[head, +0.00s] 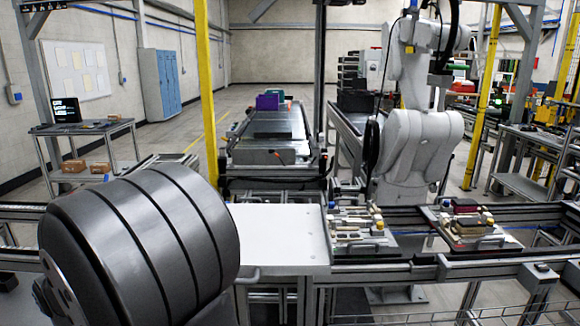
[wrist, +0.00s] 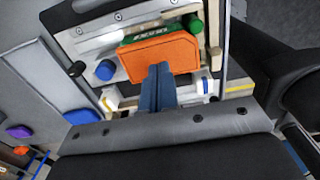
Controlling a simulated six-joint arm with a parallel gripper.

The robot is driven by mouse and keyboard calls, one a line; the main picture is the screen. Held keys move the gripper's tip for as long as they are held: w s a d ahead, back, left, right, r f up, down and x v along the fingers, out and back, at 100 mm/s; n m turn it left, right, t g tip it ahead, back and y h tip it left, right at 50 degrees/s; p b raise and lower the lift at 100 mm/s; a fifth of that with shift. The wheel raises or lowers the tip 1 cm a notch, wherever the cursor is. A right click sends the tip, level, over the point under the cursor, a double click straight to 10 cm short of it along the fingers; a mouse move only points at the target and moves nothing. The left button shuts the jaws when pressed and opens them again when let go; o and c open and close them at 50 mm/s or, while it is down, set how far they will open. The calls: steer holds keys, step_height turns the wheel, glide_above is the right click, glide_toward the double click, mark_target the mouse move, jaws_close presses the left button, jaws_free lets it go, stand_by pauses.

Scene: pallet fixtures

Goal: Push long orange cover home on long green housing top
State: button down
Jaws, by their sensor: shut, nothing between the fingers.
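In the wrist view, the long orange cover (wrist: 162,58) lies over the long green housing (wrist: 146,37). The housing shows as a green strip with pale lettering along the cover's far edge, with more green at the far right corner. The rest of the housing is hidden under the cover. My gripper (wrist: 158,70) has its blue-grey fingers together and empty. Their tips overlap the cover's near edge in the picture; I cannot tell whether they touch it. I cannot make out the gripper, the cover or the housing in the head view.
A blue round cap (wrist: 105,70) and pale fixture blocks surround the housing. A second blue round piece (wrist: 82,116) lies at the left. In the head view, two loaded pallets (head: 390,245) (head: 440,237) sit on the rail, right of a bare white plate (head: 275,235).

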steer(key=shift+f, duration=0.3)
steer(key=shift+f, duration=0.5)
steer(key=shift+f, duration=0.1)
steer(key=shift+r, duration=3.55)
